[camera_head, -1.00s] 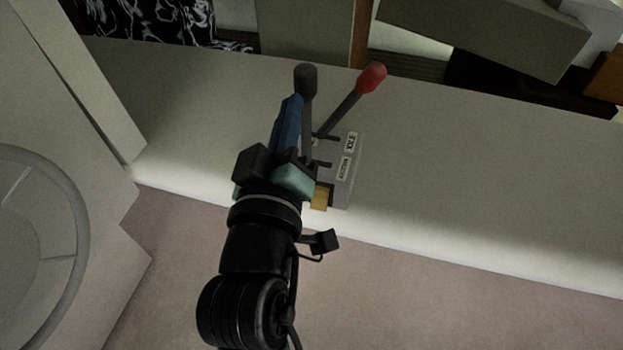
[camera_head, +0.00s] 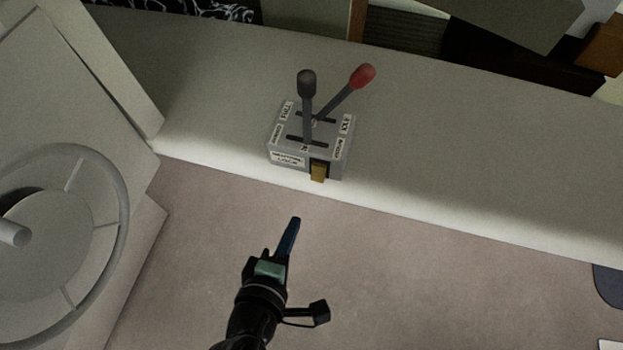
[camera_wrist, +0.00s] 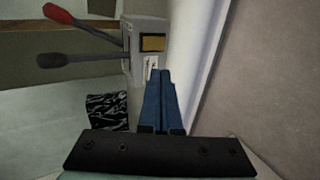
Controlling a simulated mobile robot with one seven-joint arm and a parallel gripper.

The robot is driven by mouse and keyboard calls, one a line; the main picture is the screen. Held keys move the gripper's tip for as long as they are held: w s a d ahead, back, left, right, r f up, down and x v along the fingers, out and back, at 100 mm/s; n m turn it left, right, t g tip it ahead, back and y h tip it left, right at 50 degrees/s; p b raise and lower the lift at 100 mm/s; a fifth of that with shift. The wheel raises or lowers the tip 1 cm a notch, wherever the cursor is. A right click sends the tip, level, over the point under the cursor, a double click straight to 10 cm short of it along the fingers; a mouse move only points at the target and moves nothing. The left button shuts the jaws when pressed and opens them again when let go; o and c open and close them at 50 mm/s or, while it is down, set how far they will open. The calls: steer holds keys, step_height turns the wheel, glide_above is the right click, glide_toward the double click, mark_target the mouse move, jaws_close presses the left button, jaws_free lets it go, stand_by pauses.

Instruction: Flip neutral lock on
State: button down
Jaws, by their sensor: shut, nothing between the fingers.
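A grey control box (camera_head: 283,150) with labelled slots sits on the white ledge. A black-knobbed lever (camera_head: 307,88) and a red-knobbed lever (camera_head: 361,77) rise from it; the red one leans right. A yellow-brown tab (camera_head: 318,171), perhaps the neutral lock, is on the box's front face, and it also shows in the wrist view (camera_wrist: 153,43). My gripper (camera_head: 295,221) is shut and empty, in front of and below the box, apart from it. In the wrist view its blue fingers (camera_wrist: 160,74) are together, pointing toward the box (camera_wrist: 148,26). The tab's exact position is hard to tell.
A steering wheel (camera_head: 118,190) stands at the left on a white console. The white ledge (camera_head: 450,170) runs behind the floor and is clear right of the box. Dark and wooden pieces (camera_head: 500,55) lie at the back right. The brown floor (camera_head: 400,270) is open.

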mark_target(316, 176)
steer(key=shift+w, duration=0.15)
steer(key=b+x, duration=0.1)
steer(key=x, duration=1.3)
steer(key=shift+f, duration=0.1)
steer(key=f+b, duration=0.1)
steer(key=b, duration=0.2)
steer(key=shift+t+b, duration=0.3)
steer(key=shift+t, duration=0.1)
steer(key=shift+r+p, duration=0.35)
steer(key=shift+r, duration=0.05)
steer(key=shift+w+d+r, duration=0.1)
